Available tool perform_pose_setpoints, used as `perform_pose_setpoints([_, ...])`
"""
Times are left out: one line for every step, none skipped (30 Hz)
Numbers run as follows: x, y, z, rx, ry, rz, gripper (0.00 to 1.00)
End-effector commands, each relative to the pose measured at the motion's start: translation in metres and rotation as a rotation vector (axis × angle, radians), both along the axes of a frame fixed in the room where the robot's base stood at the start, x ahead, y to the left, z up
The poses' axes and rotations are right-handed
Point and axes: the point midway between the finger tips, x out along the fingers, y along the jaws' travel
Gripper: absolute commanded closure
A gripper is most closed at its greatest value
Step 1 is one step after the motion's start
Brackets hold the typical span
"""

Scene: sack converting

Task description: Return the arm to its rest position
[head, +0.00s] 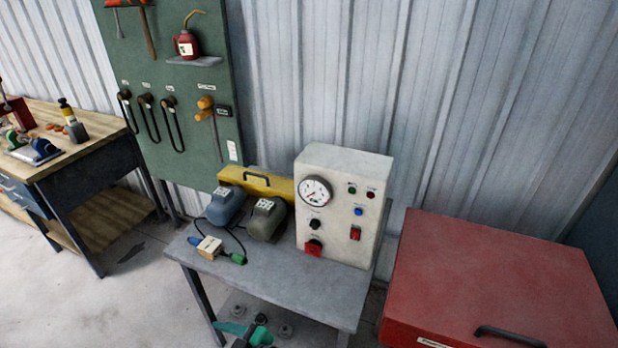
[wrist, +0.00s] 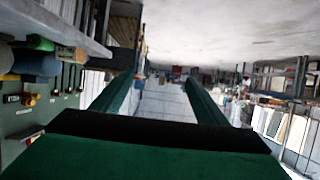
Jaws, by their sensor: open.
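My gripper (wrist: 160,88) shows in the wrist view as two dark green fingers, set well apart with nothing between them. Behind the gap is only the distant floor and far room. The wrist view is upside down, with the grey bench (wrist: 60,22) at its upper left, apart from the fingers. I cannot make out my arm or gripper for certain in the head view. The bench (head: 325,300) there carries a white control box (head: 375,215) with a gauge, two motors and a corded plug.
A red cabinet (head: 500,265) stands right of the bench. A green tool board (head: 185,90) hangs behind, and a wooden workbench (head: 85,150) stands left. A green and black item (head: 250,332) is partly cut off below the bench top.

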Motion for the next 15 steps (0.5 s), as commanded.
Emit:
perform_pose_setpoints([0.0,-0.001,-0.001,0.0,0.003,-0.006,0.33])
perform_pose_setpoints([-0.001,-0.003,-0.005,0.0,0.011,-0.022,0.33])
perform_pose_setpoints([-0.002,-0.005,-0.008,0.003,0.019,-0.04,0.33])
perform_pose_setpoints([-0.002,-0.007,-0.011,0.002,0.024,-0.054,0.33])
perform_pose_setpoints([-0.002,-0.008,-0.013,0.002,0.03,-0.068,0.33])
perform_pose_setpoints([-0.003,-0.011,-0.017,0.003,0.036,-0.087,0.33])
perform_pose_setpoints([-0.003,-0.012,-0.019,0.003,0.042,-0.101,0.33])
perform_pose_setpoints([-0.003,-0.014,-0.022,0.005,0.047,-0.117,0.33])
perform_pose_setpoints([-0.004,-0.017,-0.026,0.003,0.055,-0.138,0.33])
perform_pose_setpoints([-0.005,-0.02,-0.028,0.005,0.06,-0.155,0.33])
perform_pose_setpoints([-0.006,-0.022,-0.031,0.006,0.066,-0.173,0.33])
perform_pose_setpoints([-0.007,-0.025,-0.035,0.005,0.073,-0.198,0.33])
perform_pose_setpoints([-0.007,-0.028,-0.038,0.006,0.079,-0.216,0.33])
perform_pose_setpoints([-0.009,-0.031,-0.041,0.006,0.086,-0.236,0.33])
perform_pose_setpoints([-0.01,-0.036,-0.046,0.007,0.094,-0.265,0.33])
